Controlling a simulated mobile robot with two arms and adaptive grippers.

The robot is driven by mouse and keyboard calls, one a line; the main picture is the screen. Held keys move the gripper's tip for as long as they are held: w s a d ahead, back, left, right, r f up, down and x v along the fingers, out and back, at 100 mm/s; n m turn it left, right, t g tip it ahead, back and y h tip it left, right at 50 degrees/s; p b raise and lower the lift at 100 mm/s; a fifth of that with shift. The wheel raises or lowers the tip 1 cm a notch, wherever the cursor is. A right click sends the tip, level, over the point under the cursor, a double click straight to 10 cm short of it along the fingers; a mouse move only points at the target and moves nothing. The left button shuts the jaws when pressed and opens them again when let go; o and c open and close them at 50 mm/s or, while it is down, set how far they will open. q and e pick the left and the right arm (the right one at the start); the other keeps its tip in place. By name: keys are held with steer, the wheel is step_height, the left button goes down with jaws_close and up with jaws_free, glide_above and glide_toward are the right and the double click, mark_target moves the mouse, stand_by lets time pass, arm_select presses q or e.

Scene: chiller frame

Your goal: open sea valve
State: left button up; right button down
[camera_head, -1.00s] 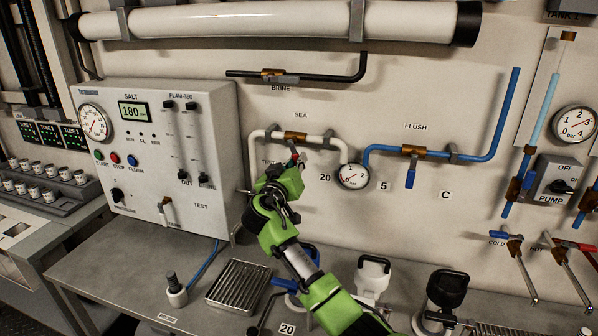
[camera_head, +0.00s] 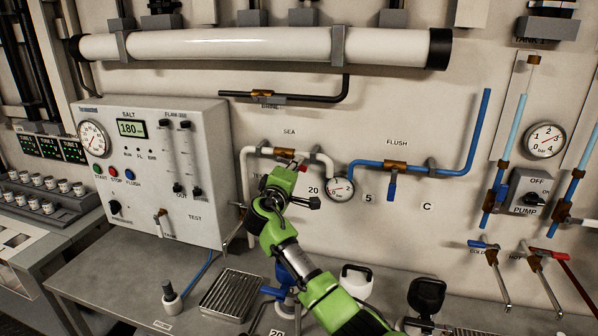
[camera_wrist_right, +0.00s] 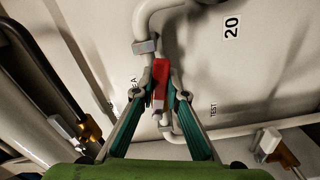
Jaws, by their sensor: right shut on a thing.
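The sea valve (camera_head: 286,153) is a brass body on the white pipe under the SEA label (camera_head: 289,131) in the head view. Its red handle (camera_head: 302,167) shows just beyond my right gripper (camera_head: 300,180), slanting down to the right from the valve. In the right wrist view, my right gripper (camera_wrist_right: 161,92) has its two green-sided fingers closed on either side of the red handle (camera_wrist_right: 160,78). The arm hides part of the pipework below the valve. My left gripper does not show.
A round gauge (camera_head: 339,189) sits close right of my right gripper. The flush valve (camera_head: 395,166) with a blue handle is further right. The SALT control box (camera_head: 160,175) stands to the left. A drain grate (camera_head: 231,291) lies on the counter below.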

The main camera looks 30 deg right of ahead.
steer(key=shift+r+n+p, duration=0.45)
steer(key=shift+n, duration=0.35)
steer(key=shift+r+n, duration=0.15)
steer(key=shift+n, duration=0.15)
steer(key=shift+d+r+n+p, duration=0.1)
steer(key=shift+r+n+p, duration=0.1)
steer(key=shift+n+p, duration=0.35)
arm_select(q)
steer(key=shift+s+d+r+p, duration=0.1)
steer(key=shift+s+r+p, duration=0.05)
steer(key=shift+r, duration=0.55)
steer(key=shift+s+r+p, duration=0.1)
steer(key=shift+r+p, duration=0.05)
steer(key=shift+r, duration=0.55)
arm_select(e)
steer(key=shift+r+n, duration=0.1)
steer(key=shift+n, duration=0.25)
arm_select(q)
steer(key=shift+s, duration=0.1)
arm_select(e)
steer(key=shift+r, duration=0.15)
steer(key=c, duration=2)
jaws_free()
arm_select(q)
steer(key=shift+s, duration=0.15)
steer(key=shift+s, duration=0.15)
arm_select(e)
steer(key=shift+s, duration=0.1)
